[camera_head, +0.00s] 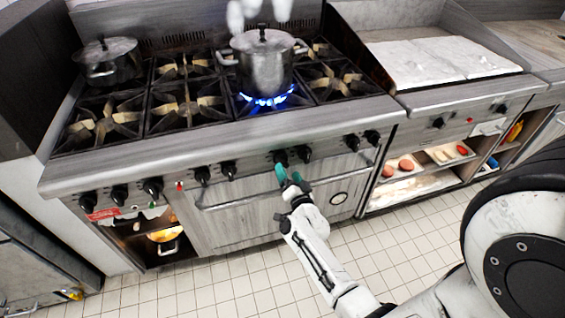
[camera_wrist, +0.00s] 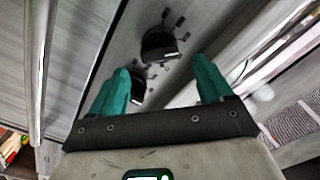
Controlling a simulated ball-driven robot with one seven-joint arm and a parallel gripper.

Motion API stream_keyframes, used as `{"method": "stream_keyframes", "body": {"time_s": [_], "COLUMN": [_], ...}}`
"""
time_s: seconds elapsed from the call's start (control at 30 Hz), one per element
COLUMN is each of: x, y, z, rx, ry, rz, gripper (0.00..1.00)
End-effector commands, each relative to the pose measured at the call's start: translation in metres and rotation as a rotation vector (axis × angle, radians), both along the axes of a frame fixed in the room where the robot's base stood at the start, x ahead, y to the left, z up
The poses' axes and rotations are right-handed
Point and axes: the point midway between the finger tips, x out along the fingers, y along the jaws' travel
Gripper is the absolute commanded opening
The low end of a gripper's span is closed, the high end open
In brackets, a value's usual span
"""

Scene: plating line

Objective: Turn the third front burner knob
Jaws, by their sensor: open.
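A row of black burner knobs runs along the stove's front panel (camera_head: 250,152). My gripper (camera_head: 289,176) is at this panel, just below a pair of knobs, the left one (camera_head: 280,158) and the right one (camera_head: 303,153), under the lit burner. In the wrist view my gripper (camera_wrist: 163,82) is open, with teal fingers apart and nothing held. One knob (camera_wrist: 138,88) shows between the fingers, close to the left fingertip and partly hidden. Another knob (camera_wrist: 158,45) lies beyond the fingertips. I cannot tell whether a finger touches a knob.
A lidded pot (camera_head: 265,65) stands over blue flames (camera_head: 266,99). Another pot (camera_head: 108,62) sits at the back left. The oven door handle (camera_head: 235,203) runs below the knobs. A griddle (camera_head: 440,62) is to the right, above shelves of food. The tiled floor in front is clear.

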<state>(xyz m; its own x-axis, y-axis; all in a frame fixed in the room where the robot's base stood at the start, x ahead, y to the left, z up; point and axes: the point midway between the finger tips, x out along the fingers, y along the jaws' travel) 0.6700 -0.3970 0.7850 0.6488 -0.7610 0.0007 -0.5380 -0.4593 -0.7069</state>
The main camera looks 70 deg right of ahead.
Motion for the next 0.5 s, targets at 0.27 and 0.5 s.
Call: {"method": "stream_keyframes", "body": {"time_s": [0.27, 0.5], "x": [0.031, 0.042], "y": [-0.037, -0.049], "z": [-0.001, 0.000], "rx": [-0.001, 0.001], "ry": [0.000, 0.000], "rz": [-0.001, 0.001], "gripper": [0.80, 0.80]}}
